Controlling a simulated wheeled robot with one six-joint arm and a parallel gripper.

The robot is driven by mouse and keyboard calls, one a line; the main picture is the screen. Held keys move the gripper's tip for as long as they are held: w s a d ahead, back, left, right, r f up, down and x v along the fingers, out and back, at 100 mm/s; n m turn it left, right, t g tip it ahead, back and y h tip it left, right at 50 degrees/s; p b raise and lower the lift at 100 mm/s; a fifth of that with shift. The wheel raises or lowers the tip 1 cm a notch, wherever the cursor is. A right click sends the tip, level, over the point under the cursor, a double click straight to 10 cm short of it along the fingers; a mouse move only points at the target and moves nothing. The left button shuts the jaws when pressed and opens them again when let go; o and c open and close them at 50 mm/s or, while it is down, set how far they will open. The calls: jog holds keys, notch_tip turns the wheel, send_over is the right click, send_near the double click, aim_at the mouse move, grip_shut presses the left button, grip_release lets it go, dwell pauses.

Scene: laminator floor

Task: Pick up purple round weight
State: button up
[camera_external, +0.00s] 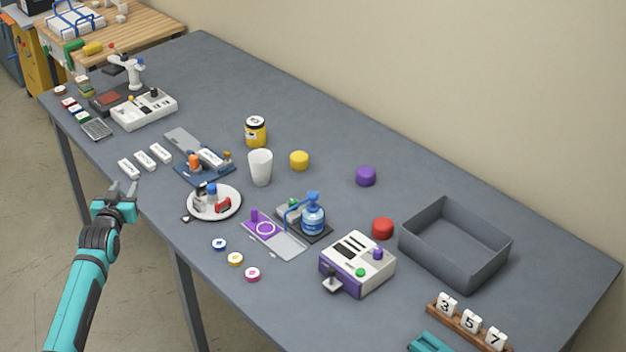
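The purple round weight (366,176) is a short purple cylinder. It stands on the grey table (330,130) toward the wall side, right of the middle. Nothing touches it. My gripper (119,186) is at the left, by the table's near edge. Its two fingers point up in the picture and are spread apart, with nothing between them. It is far to the left of the purple weight, with many objects between them.
A yellow weight (299,160) and a red weight (382,228) stand near the purple one. A white cup (260,168), a yellow jar (256,131), a blue pump bottle (313,216), a white machine (357,262) and a grey bin (487,270) surround that area. The wall side is clear.

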jog(key=shift+o, duration=0.4)
jog(key=o, duration=0.9)
jog(key=shift+c, duration=0.2)
